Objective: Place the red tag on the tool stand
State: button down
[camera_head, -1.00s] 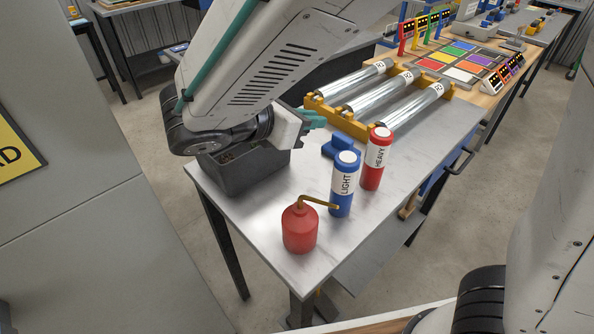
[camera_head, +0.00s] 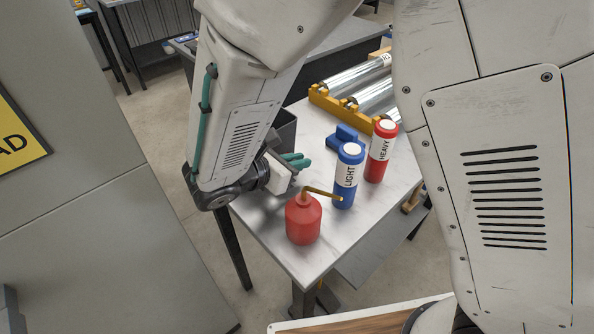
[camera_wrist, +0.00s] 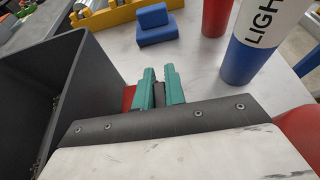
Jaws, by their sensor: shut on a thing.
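My gripper (camera_wrist: 163,86) has green fingers, close together and pointing down at the grey table; it also shows in the head view (camera_head: 297,161). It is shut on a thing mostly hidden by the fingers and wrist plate. A red patch (camera_wrist: 128,97) shows beside the left finger and looks like part of the red tag; its full shape is hidden. The tag cannot be made out in the head view. Nothing in view can be surely named the tool stand. A stepped blue block (camera_wrist: 154,25) stands on the table ahead of the fingers; it also shows in the head view (camera_head: 342,138).
A dark open bin (camera_wrist: 50,90) stands just left of my gripper. A red can with a brass spout (camera_head: 303,220) is close on the right. Blue LIGHT (camera_head: 345,185) and red HEAVY (camera_head: 380,160) cylinders stand beyond. A yellow rack (camera_head: 340,110) holds silver rolls. Bare tabletop lies between.

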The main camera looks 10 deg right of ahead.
jog(key=shift+f, duration=1.7)
jog(key=shift+f, duration=0.15)
jog(key=c, duration=1.5)
grip_release()
jog(key=shift+o, duration=0.2)
jog(key=shift+r, duration=0.2)
jog(key=shift+s+a+r, duration=0.15)
jog(key=shift+s+a, duration=0.05)
jog(key=shift+a, duration=0.1)
jog(key=v, duration=1.1)
jog(key=shift+s, duration=0.15)
